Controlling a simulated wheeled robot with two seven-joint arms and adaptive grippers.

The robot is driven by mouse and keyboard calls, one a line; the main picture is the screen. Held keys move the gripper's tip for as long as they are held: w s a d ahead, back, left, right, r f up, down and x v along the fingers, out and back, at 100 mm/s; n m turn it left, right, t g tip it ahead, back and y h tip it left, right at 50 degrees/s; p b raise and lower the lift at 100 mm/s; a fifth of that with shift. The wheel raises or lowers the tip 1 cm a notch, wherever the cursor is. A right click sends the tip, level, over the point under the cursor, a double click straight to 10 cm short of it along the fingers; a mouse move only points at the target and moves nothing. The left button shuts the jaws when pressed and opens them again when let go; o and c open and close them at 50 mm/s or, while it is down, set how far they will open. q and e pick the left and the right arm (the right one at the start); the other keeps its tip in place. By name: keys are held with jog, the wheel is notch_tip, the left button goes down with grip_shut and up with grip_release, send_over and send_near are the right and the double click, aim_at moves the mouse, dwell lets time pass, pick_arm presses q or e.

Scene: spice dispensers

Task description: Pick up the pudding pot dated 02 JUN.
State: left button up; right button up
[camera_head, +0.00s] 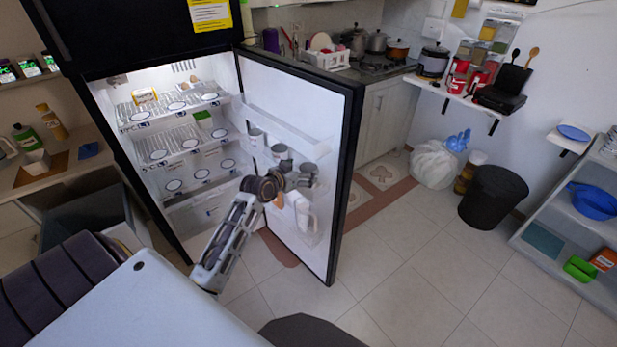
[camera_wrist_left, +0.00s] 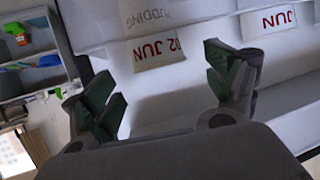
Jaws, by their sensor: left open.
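In the left wrist view a white pot with a label reading PUDDING and 02 JUN (camera_wrist_left: 157,50) stands in the fridge door, with a pale rail crossing in front of it. My left gripper (camera_wrist_left: 168,92) is open and empty, its green-padded fingers spread to either side below the label and apart from the pot. A second label reading JUN (camera_wrist_left: 268,20) is at the upper right, its day not readable. In the head view my left gripper (camera_head: 298,182) is by the door's pots (camera_head: 279,152), whose dates are too small to read. My right gripper is not in view.
The fridge door (camera_head: 341,160) stands wide open, with lit shelves (camera_head: 185,145) to its left. A white bottle (camera_head: 303,215) is in the lower door rack. Clear tiled floor (camera_head: 400,270) lies to the right, with a black bin (camera_head: 492,197) beyond.

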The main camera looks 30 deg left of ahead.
aim_at(308, 168)
pick_arm(q)
jog(key=shift+p+x, duration=0.35)
jog(key=shift+x, duration=2.25)
jog(key=shift+c, duration=0.7)
jog(key=c, duration=1.1)
jog(key=shift+r, duration=0.1)
